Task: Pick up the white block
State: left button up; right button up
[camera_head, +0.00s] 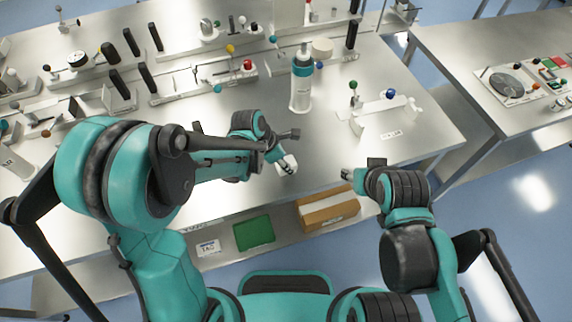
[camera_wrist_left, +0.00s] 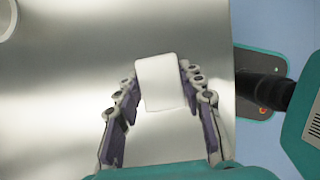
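The white block (camera_wrist_left: 160,82) shows in the left wrist view between the two fingers of my left gripper (camera_wrist_left: 158,88). The right finger lies close along its right side, and the left finger is very near its left side. I cannot tell whether both fingers press on it, or whether it rests on the table or is just above it. In the head view my left gripper (camera_head: 282,160) is low over the front of the metal table, with the white block (camera_head: 288,165) at its tips. My right gripper (camera_head: 348,174) is near the table's front edge; its fingers are too small to read.
A white bottle with a teal band (camera_head: 301,85) stands behind my left gripper. A white fixture with coloured knobs (camera_head: 384,110) is to its right. Rails and parts line the back. A cardboard box (camera_head: 328,211) and a green sheet (camera_head: 254,234) lie on the lower shelf.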

pick_arm(q)
jog(key=shift+c, duration=0.9)
